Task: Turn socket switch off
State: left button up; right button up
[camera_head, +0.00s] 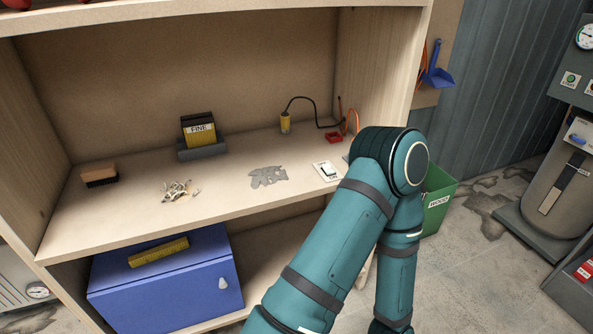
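A white switch plate (327,171) with a raised rocker lies on the shelf board near its front right. Lettering that looks like "ON" shows on it, but the rocker's position is too small to tell. A teal arm of mine rises from the bottom, bends just right of the switch and runs back down out of the picture. Its elbow is close to the plate in the picture and hides the shelf corner there. Neither of my grippers is in view.
On the wooden shelf (110,222) are a brush (100,175), a block marked "FINE" (199,134), small loose pieces (178,191), a grey patch (268,177), a corded yellow plug (285,123) and a red item (334,137). A blue box (165,290) sits below; a green bin (437,200) stands right.

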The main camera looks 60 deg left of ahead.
aim_at(327, 168)
jog(key=u, duration=1.65)
